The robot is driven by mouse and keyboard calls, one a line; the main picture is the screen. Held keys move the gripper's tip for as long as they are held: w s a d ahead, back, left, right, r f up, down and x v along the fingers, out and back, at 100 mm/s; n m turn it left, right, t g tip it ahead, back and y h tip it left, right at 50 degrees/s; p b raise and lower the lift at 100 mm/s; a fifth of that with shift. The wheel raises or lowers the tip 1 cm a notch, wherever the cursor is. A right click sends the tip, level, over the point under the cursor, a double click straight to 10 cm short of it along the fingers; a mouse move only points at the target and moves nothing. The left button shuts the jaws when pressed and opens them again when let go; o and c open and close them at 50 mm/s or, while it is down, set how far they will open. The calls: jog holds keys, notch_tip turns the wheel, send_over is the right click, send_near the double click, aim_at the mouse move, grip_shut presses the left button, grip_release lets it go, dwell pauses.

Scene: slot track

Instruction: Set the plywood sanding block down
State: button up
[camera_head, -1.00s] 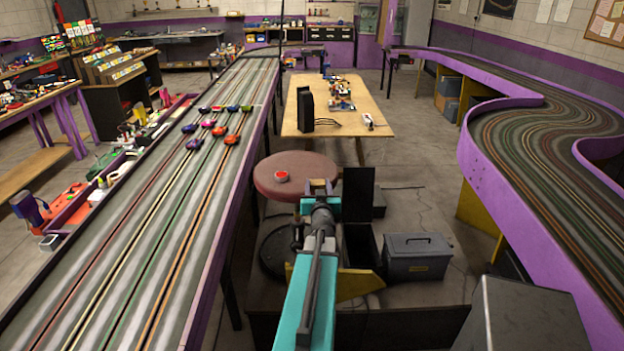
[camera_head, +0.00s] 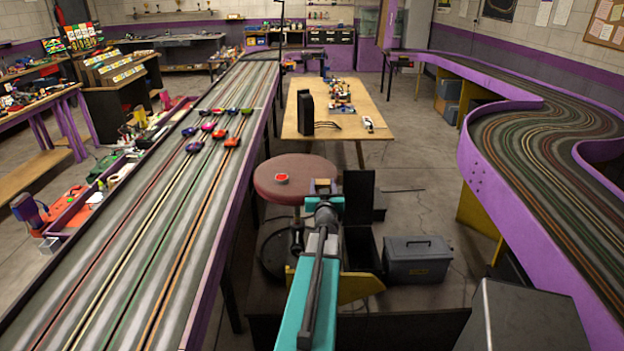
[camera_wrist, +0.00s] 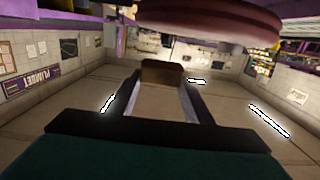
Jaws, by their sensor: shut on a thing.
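My gripper (camera_head: 322,190) is shut on the plywood sanding block, a small brown block (camera_head: 323,185) held at the far end of my outstretched arm. In the wrist view the block (camera_wrist: 162,73) sits between the tips of the two dark fingers (camera_wrist: 160,88). In the head view the gripper appears at the right edge of the round dark-red stool seat (camera_head: 290,195). The seat also shows along the top of the wrist view (camera_wrist: 215,15), apart from the block. I cannot tell the exact height of the block against the seat.
A small red item (camera_head: 282,179) sits on the stool. An open black bin (camera_head: 358,210) stands just right of the gripper, with a grey toolbox (camera_head: 417,262) farther right. The slot track (camera_head: 150,240) runs along the left. A wooden table (camera_head: 350,112) stands beyond.

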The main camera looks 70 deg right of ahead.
jog(key=w+d, duration=0.2)
jog(key=d, duration=0.1)
jog(key=w+d, duration=0.2)
jog(key=d, duration=0.1)
jog(key=w+d+f, duration=0.1)
jog(key=w+d, duration=0.2)
dwell(0.6)
jog(key=shift+w+d, duration=0.3)
jog(key=shift+d, duration=0.1)
jog(key=shift+w+d+f+p, duration=0.15)
jog(key=shift+f+p, duration=0.1)
jog(key=shift+f, duration=0.25)
jog(key=shift+w+d+f+p, duration=0.1)
jog(key=shift+d+f+p, duration=0.1)
jog(key=shift+f, duration=0.3)
jog(key=shift+a+f, duration=0.1)
jog(key=shift+f, duration=0.5)
jog(key=shift+f, duration=0.3)
jog(key=o, duration=1)
jog(key=shift+o, duration=0.2)
jog(key=shift+r+p, duration=0.15)
jog(key=shift+p, duration=0.2)
